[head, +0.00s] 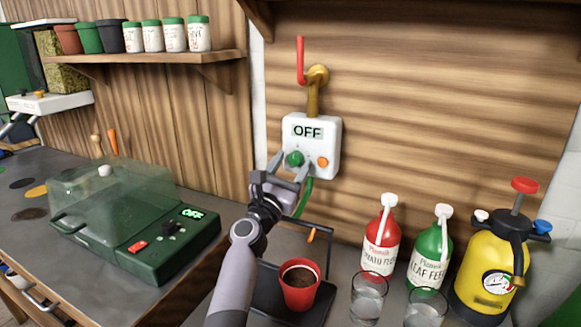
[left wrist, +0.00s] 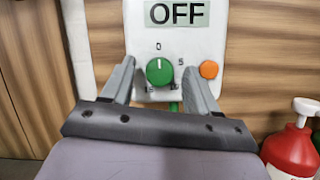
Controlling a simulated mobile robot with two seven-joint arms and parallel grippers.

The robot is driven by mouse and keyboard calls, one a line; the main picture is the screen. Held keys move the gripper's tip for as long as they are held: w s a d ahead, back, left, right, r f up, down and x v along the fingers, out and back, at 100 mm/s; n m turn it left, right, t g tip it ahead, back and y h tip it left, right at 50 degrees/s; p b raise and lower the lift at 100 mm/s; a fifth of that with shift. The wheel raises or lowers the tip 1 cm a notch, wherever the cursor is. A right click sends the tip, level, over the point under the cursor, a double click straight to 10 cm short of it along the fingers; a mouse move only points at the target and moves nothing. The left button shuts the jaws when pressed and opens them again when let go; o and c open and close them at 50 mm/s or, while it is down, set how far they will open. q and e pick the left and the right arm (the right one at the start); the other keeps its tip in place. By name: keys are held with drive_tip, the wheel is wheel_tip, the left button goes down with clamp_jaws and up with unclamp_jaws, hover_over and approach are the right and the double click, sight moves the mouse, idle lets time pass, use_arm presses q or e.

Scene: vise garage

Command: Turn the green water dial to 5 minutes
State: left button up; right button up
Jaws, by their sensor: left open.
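The green water dial (head: 294,159) is on the front of a white timer box (head: 325,135) on the wooden wall. The box's display reads OFF. In the left wrist view the green dial (left wrist: 160,72) has its white pointer line up at the 0 mark; a 5 mark is to its right, with more marks below. My left gripper (head: 289,163) is open, with one finger on each side of the dial. In the left wrist view I cannot tell whether the fingers touch it. My right gripper is not in view.
An orange button (left wrist: 208,69) sits right of the dial. A green hose (head: 304,198) hangs under the box. Below are a red pot (head: 300,288), two glasses, red (head: 382,235) and green (head: 430,249) bottles and a yellow sprayer (head: 490,270). A green propagator (head: 135,225) stands left.

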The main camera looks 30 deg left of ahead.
use_arm(q)
drive_tip(key=shift+c, duration=0.2)
drive_tip(key=c, duration=1)
drive_tip(key=shift+a+m+h, duration=0.1)
drive_tip(key=shift+m+h, duration=0.3)
drive_tip(key=shift+m, duration=0.2)
drive_tip(key=m+h, duration=0.1)
drive_tip(key=m, duration=0.1)
drive_tip(key=shift+m+b, duration=0.35)
drive_tip(key=shift+m, duration=0.05)
drive_tip(key=m+h, duration=0.1)
drive_tip(key=m, duration=0.1)
drive_tip(key=m+g+h, duration=0.1)
drive_tip(key=m, duration=0.2)
drive_tip(key=shift+a+h, duration=0.15)
drive_tip(key=shift+h, duration=0.25)
drive_tip(key=m, duration=0.2)
drive_tip(key=m+g+h, duration=0.1)
drive_tip(key=m, duration=0.2)
drive_tip(key=shift+a+r+m+g, duration=0.1)
drive_tip(key=shift+r+m+g, duration=0.1)
drive_tip(key=shift+m+g, duration=0.1)
drive_tip(key=shift+m+g+h+p, duration=0.4)
drive_tip(key=shift+m+g+h, duration=0.25)
drive_tip(key=shift+m, duration=0.95)
